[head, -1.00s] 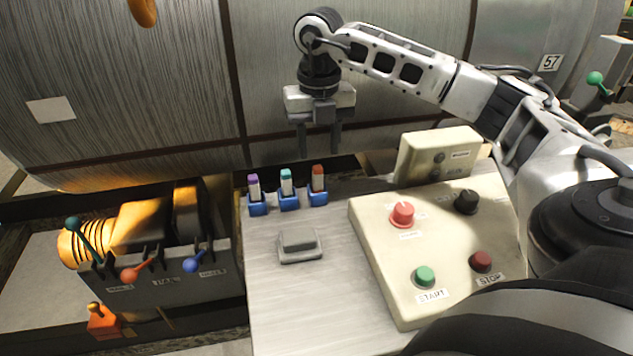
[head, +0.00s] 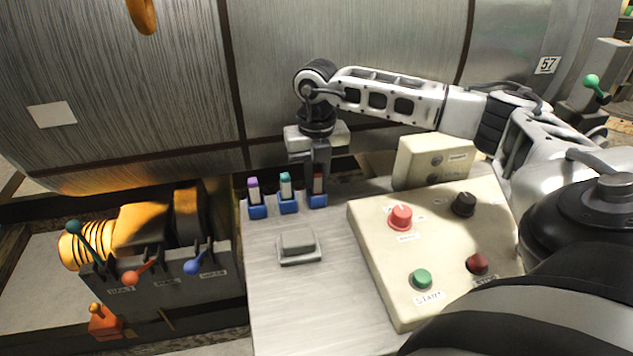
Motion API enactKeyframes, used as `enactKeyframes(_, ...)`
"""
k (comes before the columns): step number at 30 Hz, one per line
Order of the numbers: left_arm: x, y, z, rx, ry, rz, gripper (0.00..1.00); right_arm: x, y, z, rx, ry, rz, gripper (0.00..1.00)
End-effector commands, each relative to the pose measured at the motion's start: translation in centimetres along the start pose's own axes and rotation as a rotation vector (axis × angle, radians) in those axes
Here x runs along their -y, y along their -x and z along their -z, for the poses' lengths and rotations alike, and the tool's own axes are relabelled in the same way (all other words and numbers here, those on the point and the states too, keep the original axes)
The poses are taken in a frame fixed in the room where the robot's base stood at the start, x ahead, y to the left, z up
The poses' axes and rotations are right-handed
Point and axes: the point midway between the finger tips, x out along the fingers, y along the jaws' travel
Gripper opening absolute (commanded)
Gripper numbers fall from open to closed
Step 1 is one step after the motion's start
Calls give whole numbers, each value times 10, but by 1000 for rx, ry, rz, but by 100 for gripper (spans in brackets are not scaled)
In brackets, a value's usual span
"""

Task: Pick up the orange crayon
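The orange crayon (head: 318,185) stands upright in the rightmost of three small blue holders (head: 318,201) on the grey bench. Only a reddish-orange strip of it shows; its top is hidden by my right gripper (head: 317,178). The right gripper points straight down, with its fingers close together on either side of the crayon, and looks shut on it. The crayon is still in its holder. My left gripper is not in view.
A purple-topped crayon (head: 254,190) and a teal-topped crayon (head: 285,186) stand in holders to the left. A grey block (head: 298,242) sits in front. A beige control box (head: 385,262) with buttons is at right, and a large metal drum (head: 380,60) rises behind.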

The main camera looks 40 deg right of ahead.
Motion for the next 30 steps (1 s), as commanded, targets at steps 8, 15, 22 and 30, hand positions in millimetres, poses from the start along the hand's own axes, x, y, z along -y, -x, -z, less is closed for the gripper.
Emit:
enactKeyframes(8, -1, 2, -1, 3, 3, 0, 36, 0, 0, 0, 0, 0, 0, 0)
enactKeyframes(15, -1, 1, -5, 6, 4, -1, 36, 0, 7, 0, 1, 0, 0, 0)
enactKeyframes(22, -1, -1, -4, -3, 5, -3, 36, -5, 38, 4, 3, 4, -3, 0)
enactKeyframes(30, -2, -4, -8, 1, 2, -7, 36, -35, 94, 40, 6, 7, -4, 0)
